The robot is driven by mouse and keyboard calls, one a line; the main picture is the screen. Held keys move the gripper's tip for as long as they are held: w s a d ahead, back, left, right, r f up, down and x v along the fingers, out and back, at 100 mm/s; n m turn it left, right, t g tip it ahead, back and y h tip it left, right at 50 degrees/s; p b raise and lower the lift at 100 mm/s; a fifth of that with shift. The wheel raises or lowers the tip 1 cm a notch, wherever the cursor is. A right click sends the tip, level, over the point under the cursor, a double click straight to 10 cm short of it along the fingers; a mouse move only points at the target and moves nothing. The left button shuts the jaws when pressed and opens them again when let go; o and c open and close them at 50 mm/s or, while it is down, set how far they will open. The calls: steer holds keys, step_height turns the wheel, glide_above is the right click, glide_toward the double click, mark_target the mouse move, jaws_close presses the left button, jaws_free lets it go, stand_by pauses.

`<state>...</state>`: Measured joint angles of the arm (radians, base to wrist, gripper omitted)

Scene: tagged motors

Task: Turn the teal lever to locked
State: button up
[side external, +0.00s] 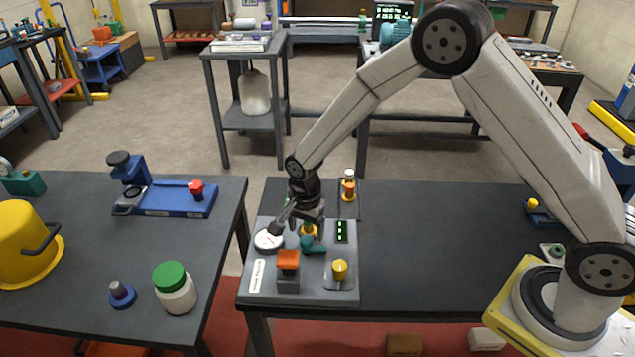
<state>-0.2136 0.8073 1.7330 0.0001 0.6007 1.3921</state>
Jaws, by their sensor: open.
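The teal lever (312,246) sits on the grey control panel (312,289) at the left end of the near bench. My gripper (302,224) points down over the panel, just above and beside the lever. Its jaws are open, and I see nothing held between them. The fingertips partly overlap the lever and the yellow part behind it, so I cannot tell whether they touch. The lever's marked positions are too small to read.
On the panel are a round dial (267,240), an orange-topped block (288,261), a yellow knob (340,269) and a green-lit display (342,231). An orange and white stack light (348,186) stands behind.

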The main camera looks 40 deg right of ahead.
mark_target(313, 245)
steer(key=shift+f, duration=1.5)
jaws_close()
